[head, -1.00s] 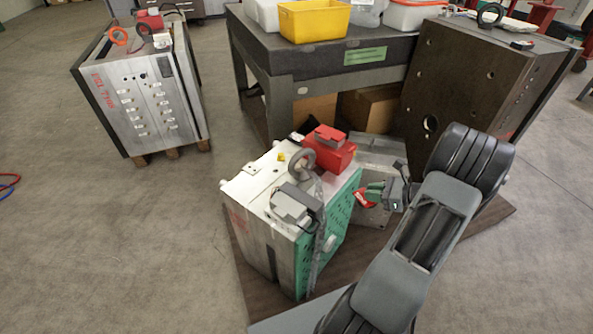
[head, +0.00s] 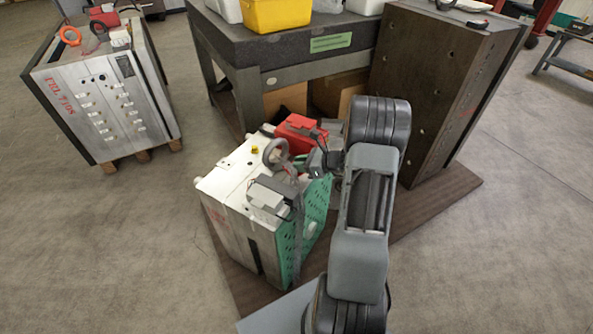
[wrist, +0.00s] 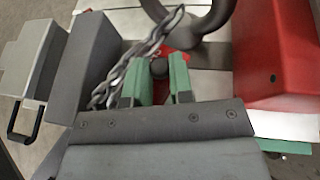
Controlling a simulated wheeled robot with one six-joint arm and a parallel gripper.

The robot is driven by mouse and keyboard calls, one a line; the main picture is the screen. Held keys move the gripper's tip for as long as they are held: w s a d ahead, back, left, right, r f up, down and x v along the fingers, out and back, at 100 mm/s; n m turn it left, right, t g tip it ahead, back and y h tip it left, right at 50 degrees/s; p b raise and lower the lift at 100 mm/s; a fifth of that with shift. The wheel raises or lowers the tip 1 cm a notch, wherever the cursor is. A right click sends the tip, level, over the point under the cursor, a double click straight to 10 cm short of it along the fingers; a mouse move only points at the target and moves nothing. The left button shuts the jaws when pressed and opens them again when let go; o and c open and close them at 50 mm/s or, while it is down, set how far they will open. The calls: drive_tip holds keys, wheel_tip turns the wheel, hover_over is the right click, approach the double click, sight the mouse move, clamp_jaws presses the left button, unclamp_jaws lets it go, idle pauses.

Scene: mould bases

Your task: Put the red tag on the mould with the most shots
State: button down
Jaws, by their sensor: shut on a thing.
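My gripper (wrist: 158,80), with green fingertips, is shut on the red tag (wrist: 178,62); only a little red shows beyond the fingertips in the wrist view. In the head view my gripper (head: 318,160) is over the near mould (head: 228,190), and the tag is hidden there. This mould has a pale top and a green side. A dark brown mould (head: 430,85) stands at the right. I cannot read any shot counts.
On the near mould are a grey box (head: 267,195), a lifting ring (head: 275,152), a chain (wrist: 140,58) and a red box (head: 298,133). The ring and red box flank my gripper closely.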

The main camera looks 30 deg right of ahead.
drive_tip(key=shift+w+a, duration=0.25)
drive_tip(key=shift+w+a+f+b, duration=0.15)
drive_tip(key=shift+f+b, duration=0.1)
drive_tip(key=shift+f, duration=0.65)
drive_tip(key=shift+w+a+f+b, duration=0.15)
drive_tip(key=shift+f+b, duration=0.1)
drive_tip(key=shift+f, duration=0.6)
drive_tip(key=shift+f, duration=0.1)
drive_tip(key=shift+f, duration=0.15)
drive_tip(key=c, duration=1)
unclamp_jaws()
